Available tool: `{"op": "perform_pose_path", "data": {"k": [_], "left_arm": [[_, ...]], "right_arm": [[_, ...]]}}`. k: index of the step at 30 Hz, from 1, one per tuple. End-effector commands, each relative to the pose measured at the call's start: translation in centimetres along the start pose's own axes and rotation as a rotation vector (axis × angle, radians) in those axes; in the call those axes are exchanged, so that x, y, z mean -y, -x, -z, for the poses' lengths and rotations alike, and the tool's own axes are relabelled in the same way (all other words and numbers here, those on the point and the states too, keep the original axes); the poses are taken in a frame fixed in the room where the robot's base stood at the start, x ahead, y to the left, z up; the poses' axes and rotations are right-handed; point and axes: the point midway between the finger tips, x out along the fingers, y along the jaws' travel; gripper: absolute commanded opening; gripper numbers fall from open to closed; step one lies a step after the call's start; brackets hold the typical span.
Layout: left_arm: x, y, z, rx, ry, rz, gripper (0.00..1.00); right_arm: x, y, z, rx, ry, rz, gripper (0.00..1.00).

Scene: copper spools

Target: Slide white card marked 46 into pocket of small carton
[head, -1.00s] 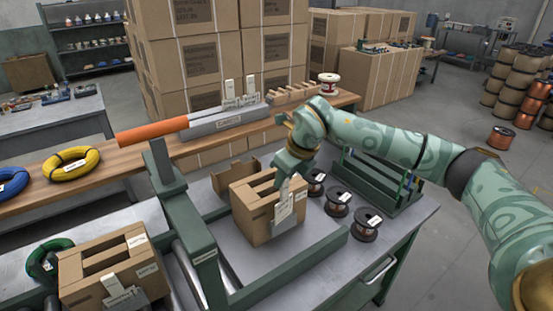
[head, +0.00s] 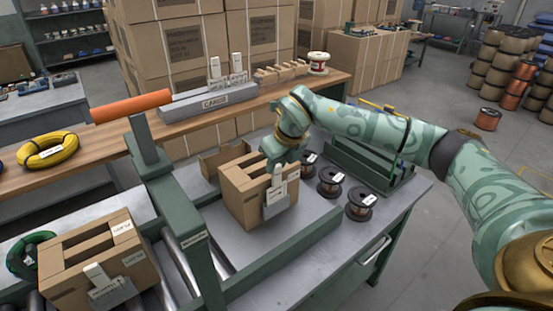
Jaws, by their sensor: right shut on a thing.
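The small carton (head: 246,206) stands on the grey bench inside a green frame, its top slots open. A grey pocket (head: 276,208) is on its near right face. A white card (head: 279,183), its print too small to read, stands upright at that pocket. Its lower end meets the pocket's mouth; how deep it sits I cannot tell. My right gripper (head: 281,168) is shut on the card's upper part, just above the carton's right edge. Its fingers are small and partly hidden. My left gripper is out of view.
Dark wire spools (head: 330,180) stand close to the right of the carton. Another carton (head: 85,262) with a card in its pocket sits on rollers at left. A grey card holder (head: 208,103) stands on the wooden shelf behind. A green rail borders the carton's front.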

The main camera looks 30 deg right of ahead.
Motion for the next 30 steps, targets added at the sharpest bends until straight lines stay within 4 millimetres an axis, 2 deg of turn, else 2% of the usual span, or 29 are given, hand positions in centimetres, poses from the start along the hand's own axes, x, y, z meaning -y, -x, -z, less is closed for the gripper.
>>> {"op": "perform_pose_path", "data": {"k": [8,9,11,12,20,23,26,30], "left_arm": [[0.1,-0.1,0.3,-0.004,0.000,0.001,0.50],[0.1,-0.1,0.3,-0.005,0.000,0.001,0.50],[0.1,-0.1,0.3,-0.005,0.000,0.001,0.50],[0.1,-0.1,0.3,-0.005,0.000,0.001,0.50],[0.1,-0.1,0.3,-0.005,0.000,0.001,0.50],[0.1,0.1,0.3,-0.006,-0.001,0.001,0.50],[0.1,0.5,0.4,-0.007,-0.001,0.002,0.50],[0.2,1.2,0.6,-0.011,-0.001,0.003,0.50]], "right_arm": [[0.0,-0.1,0.1,0.000,0.000,0.000,0.00],[0.0,-0.1,0.1,0.000,0.000,0.000,0.30],[0.0,-0.1,0.1,0.000,0.000,0.000,0.46],[0.0,-0.1,0.1,0.000,0.000,0.000,0.49],[0.0,-0.1,0.1,0.000,0.000,0.000,0.49],[0.0,0.7,0.0,0.001,0.000,0.000,0.49],[0.0,2.5,-0.1,0.004,0.001,0.001,0.49],[0.1,6.3,-0.1,0.006,0.000,0.001,0.49]]}}
